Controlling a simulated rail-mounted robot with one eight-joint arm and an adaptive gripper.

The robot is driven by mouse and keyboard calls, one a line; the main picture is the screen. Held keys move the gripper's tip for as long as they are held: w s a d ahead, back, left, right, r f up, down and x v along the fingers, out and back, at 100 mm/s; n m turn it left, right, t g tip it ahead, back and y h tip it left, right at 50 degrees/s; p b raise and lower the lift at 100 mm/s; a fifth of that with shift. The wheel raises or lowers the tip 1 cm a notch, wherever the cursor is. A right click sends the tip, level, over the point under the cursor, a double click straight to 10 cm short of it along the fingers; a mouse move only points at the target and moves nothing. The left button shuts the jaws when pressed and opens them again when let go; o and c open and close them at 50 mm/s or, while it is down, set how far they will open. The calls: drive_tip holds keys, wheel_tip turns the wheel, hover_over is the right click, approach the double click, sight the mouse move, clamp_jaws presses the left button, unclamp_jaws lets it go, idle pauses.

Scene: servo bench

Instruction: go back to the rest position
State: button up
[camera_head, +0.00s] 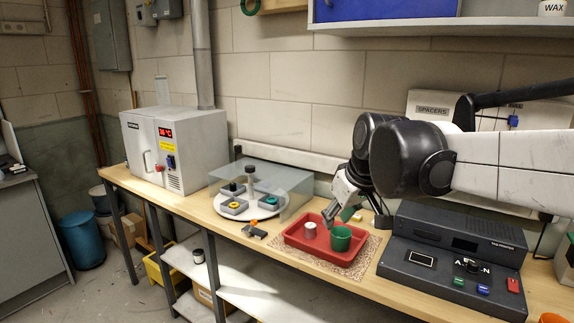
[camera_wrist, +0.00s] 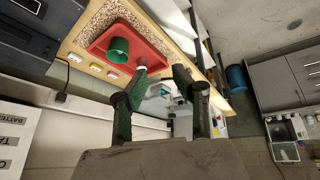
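My gripper (camera_head: 341,212) hangs above the back of the red tray (camera_head: 337,257) in the head view, its fingers pointing down and to the left. In the wrist view my gripper (camera_wrist: 160,73) has its two fingertips apart, with nothing visible between them. A green cup (camera_head: 341,239) stands upright in the tray, and a small white cylinder (camera_head: 309,230) stands to its left. The green cup also shows in the wrist view (camera_wrist: 118,50), clear of the fingers.
A turntable (camera_head: 246,208) under a clear cover stands left of the tray. A grey oven (camera_head: 177,148) is farther left. A dark control box (camera_head: 455,262) stands right of the tray, below my arm. A small dark tool (camera_head: 254,231) lies between turntable and tray. The wall is close behind.

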drive_tip(key=s+d+f+m+t+h, duration=0.1)
drive_tip(key=s+d+f+m, duration=0.2)
drive_tip(key=s, duration=0.8)
drive_tip(key=s+d+f+m, duration=0.2)
drive_tip(key=s+d+f, duration=0.3)
drive_tip(key=s, duration=0.5)
drive_tip(key=shift+s+d+f+m+t+h, duration=0.4)
drive_tip(key=shift+f, duration=0.4)
